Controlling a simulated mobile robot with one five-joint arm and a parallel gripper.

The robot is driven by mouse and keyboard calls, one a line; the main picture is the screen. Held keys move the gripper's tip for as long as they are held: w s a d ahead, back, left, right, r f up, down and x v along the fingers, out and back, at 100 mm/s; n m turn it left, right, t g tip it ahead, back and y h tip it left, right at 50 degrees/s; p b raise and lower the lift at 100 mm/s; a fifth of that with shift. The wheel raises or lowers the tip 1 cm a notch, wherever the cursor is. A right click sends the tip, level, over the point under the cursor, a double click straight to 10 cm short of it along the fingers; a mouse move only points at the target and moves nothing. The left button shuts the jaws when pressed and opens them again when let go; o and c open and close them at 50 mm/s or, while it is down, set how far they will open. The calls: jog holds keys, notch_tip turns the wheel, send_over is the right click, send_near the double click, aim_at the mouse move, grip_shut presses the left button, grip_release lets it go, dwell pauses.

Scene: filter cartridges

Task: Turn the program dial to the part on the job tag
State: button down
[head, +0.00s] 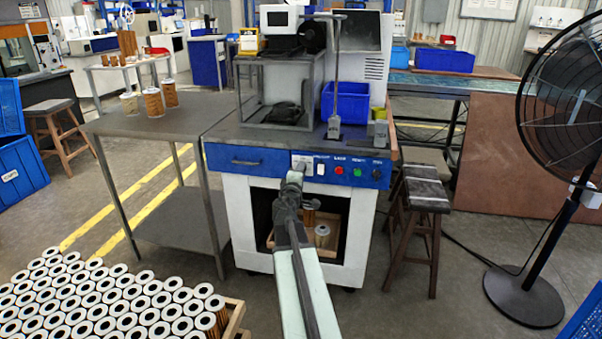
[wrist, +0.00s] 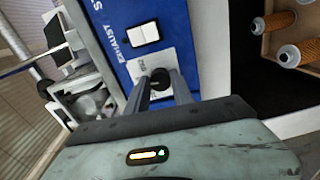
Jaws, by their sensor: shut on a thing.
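The program dial (wrist: 160,77) is a dark round knob on a pale plate (wrist: 150,60) on the blue front panel. In the wrist view my gripper (wrist: 163,85) has one finger on each side of the knob and is shut on it. In the head view my gripper (head: 296,172) reaches up to the left part of the blue panel (head: 260,168) and hides the knob. The plate's printing is mostly covered, and I cannot read the dial's setting. I cannot make out a job tag.
A white exhaust switch (wrist: 143,31) sits close beside the dial. Red (head: 339,170) and green (head: 357,172) buttons are farther right. Below, an open bay holds a wooden box of cartridges (wrist: 290,55). A pallet of cartridges (head: 90,300) stands at lower left, a stool (head: 420,195) at right.

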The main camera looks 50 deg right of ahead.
jog(key=shift+a+n, duration=0.1)
jog(key=shift+n, duration=0.9)
jog(key=c, duration=1.1)
grip_release()
